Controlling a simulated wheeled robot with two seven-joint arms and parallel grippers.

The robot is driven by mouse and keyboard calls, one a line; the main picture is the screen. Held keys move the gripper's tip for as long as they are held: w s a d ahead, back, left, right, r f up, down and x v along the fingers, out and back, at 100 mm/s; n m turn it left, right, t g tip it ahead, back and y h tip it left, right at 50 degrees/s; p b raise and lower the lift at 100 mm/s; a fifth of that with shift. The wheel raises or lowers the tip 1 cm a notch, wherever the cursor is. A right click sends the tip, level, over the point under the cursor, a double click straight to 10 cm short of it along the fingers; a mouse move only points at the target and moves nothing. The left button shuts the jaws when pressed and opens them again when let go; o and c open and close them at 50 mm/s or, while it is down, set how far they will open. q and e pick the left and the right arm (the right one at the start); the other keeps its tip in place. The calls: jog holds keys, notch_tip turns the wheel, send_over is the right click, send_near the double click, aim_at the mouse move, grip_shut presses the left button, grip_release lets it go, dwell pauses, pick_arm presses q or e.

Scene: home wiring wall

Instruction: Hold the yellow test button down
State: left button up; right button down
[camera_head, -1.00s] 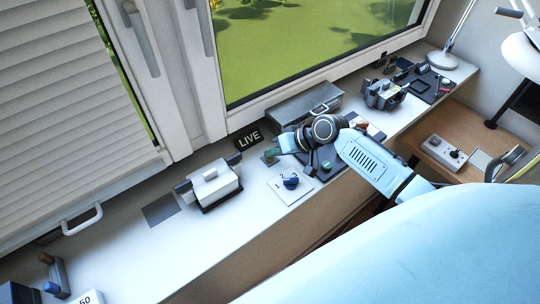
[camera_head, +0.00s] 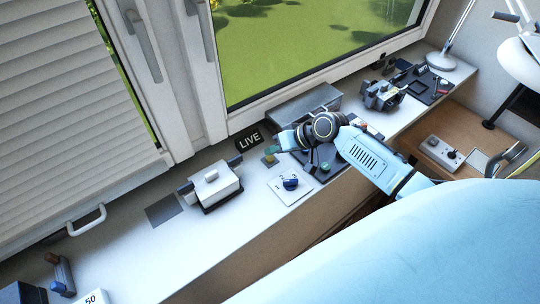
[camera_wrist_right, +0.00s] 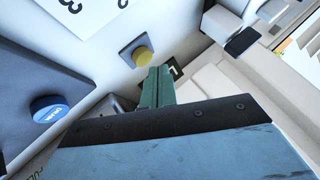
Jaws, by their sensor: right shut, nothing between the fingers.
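The yellow test button (camera_wrist_right: 142,56) is a round knob on a small dark square plate in the right wrist view. In the head view the plate (camera_head: 268,161) lies on the white sill, partly hidden by my right gripper (camera_head: 271,150). The right gripper's green fingers (camera_wrist_right: 158,72) are shut together and empty. In the wrist view their tips are just beside the button, which stays visible; I cannot tell whether they touch it. My left gripper is not in view.
A black LIVE sign (camera_head: 249,139) stands behind the plate. A white device with dark ends (camera_head: 212,185) is to the left and a card with a blue knob (camera_head: 290,184) in front. A blue round button (camera_wrist_right: 49,109) is on a dark panel.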

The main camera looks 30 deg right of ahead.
aim_at(274, 159)
notch_tip(274, 159, up, 3)
jog(key=p, duration=0.3)
jog(key=shift+r, duration=0.1)
jog(key=shift+r+p, duration=0.35)
jog(key=shift+r, duration=0.55)
dwell(0.7)
